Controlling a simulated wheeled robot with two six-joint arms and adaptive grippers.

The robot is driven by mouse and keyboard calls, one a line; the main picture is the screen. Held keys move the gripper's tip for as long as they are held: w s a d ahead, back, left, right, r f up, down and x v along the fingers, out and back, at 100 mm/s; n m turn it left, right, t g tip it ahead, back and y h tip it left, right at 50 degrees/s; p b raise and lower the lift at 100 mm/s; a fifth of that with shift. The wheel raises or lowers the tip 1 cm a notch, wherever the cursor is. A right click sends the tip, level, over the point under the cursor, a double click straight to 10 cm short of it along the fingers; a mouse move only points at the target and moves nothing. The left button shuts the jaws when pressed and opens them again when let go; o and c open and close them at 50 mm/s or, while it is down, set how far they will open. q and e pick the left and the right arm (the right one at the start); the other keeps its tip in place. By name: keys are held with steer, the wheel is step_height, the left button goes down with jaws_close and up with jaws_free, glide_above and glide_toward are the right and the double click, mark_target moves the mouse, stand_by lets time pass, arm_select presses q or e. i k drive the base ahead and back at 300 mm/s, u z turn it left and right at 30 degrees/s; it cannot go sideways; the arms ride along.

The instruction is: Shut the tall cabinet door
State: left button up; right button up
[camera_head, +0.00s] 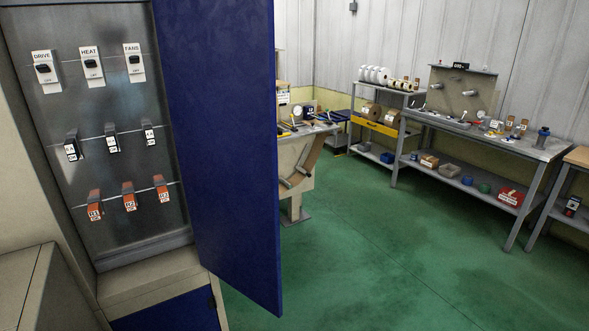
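The tall cabinet (115,270) stands at the left of the head view. Its blue door (230,140) stands open, hinged on the cabinet's right side and swung outward toward me. The cabinet's inside is in plain sight, with a grey back panel (100,222). On it are switches labelled DRIVE (43,68), HEAT (91,67) and FANS (134,63), a row of black-and-white breakers (111,141) and a row of orange ones (129,196). Neither of my grippers shows in this view.
A workbench (300,150) with tools is partly hidden behind the door. Shelving with white rolls (372,75) and a long metal bench (480,140) stand along the far wall. The green floor (380,260) right of the door is clear. A beige box-like surface (25,290) is at lower left.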

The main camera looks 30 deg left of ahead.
mark_target(218, 57)
steer(key=z, duration=0.5)
steer(key=i, duration=1.75)
steer(key=u, duration=3.4)
steer(key=i, duration=0.5)
steer(key=z, duration=1.8)
steer(key=k, duration=0.75)
steer(key=u, duration=1.3)
